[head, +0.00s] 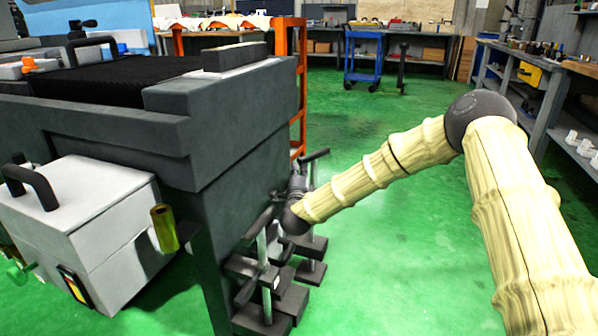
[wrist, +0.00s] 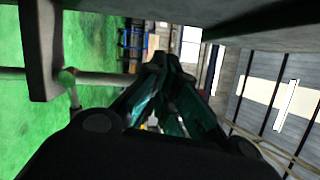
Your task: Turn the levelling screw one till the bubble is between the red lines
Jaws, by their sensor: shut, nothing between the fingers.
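Levelling screws with dark cross handles and pale shafts stand on dark feet beside the grinder (head: 235,120). The near screw (head: 262,248) shows at the lower middle of the head view. Another screw's handle (head: 315,155) shows just above my gripper (head: 299,186). I cannot tell which is screw one. In the wrist view my gripper's fingers (wrist: 165,62) meet at the tips, empty. A dark handle bar (wrist: 40,50) and pale shaft (wrist: 105,78) lie left of them, apart from the fingers. The bubble and red lines cannot be made out.
A white box with a black handle (head: 75,215) and a yellow-green cylinder (head: 164,228) is on the grinder's near side. An orange rack (head: 300,60) stands behind. Green floor (head: 390,250) is clear to the right. A workbench (head: 550,75) is at far right.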

